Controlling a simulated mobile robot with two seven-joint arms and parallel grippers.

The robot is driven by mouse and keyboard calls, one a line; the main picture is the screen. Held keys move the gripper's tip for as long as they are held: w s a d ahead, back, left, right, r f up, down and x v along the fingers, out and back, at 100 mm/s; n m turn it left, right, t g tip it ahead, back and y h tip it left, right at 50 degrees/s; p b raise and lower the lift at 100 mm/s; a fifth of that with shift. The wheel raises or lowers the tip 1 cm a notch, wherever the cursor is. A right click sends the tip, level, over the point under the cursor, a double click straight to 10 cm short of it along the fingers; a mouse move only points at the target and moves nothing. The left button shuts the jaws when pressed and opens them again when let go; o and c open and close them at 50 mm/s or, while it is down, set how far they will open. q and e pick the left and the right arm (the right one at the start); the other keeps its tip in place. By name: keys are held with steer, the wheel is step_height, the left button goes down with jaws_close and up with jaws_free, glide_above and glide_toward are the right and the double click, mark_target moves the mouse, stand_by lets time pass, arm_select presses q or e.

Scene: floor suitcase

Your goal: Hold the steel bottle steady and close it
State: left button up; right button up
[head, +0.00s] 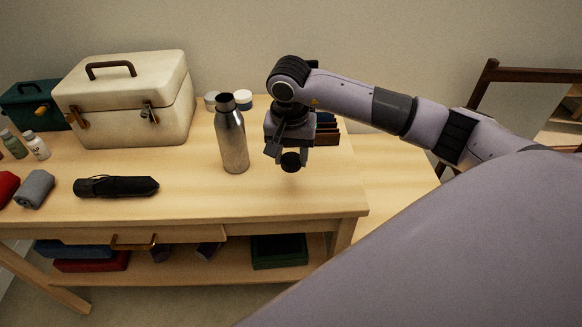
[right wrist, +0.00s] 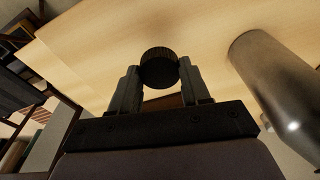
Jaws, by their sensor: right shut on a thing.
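The steel bottle (head: 233,145) stands upright on the wooden table, with a dark neck or mouth at its top. It also shows at the right of the right wrist view (right wrist: 280,95). My right gripper (head: 287,150) is just right of the bottle, pointing down and apart from it. It is shut on a round black cap (head: 291,162), which hangs above the tabletop. In the right wrist view the cap (right wrist: 158,67) sits between the two fingertips. The bottle is not held by any gripper in view. My left gripper is not in view.
A cream case (head: 130,100) and a green box (head: 30,103) stand at the back left. Small jars (head: 243,99) sit behind the bottle. A black umbrella-like roll (head: 116,187) lies at front left. Brown and dark upright items (head: 327,128) stand behind my gripper. The front right tabletop is clear.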

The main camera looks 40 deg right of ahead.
mark_target(291, 159)
step_height(291, 159, up, 14)
steer(key=shift+r, duration=0.2)
